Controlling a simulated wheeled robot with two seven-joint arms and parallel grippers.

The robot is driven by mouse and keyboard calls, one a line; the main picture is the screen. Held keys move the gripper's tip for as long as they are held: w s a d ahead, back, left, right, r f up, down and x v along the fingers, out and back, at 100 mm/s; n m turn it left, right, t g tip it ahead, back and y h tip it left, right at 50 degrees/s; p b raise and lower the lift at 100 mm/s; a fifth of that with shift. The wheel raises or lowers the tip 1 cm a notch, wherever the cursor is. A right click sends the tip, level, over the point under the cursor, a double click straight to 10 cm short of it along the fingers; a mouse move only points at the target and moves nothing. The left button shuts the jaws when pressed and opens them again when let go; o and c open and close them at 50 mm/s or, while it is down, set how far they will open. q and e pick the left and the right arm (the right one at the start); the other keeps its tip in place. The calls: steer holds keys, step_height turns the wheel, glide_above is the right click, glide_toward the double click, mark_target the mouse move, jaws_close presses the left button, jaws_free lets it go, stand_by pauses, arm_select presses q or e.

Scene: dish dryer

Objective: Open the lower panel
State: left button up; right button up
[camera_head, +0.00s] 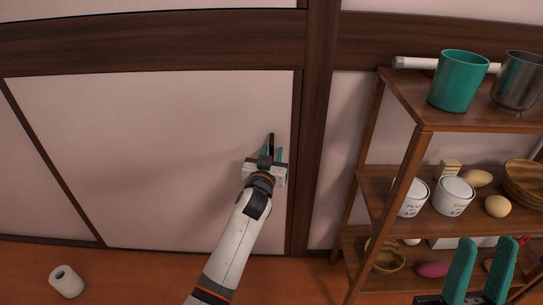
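The large pale panel (130,150), framed in dark wood, fills the left and middle of the head view and looks flat in its frame. My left gripper (271,153) is at the panel's right side, near the dark post.
A wooden shelf (422,118) at the right holds a teal cup (459,80), a metal cup (518,82), white cans (453,196) and bowls. A white roll (66,281) is on the orange floor (130,276) at lower left. The floor between them looks clear.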

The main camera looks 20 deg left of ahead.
arm_select(q)
steer(key=shift+c, duration=0.5)
jaws_close()
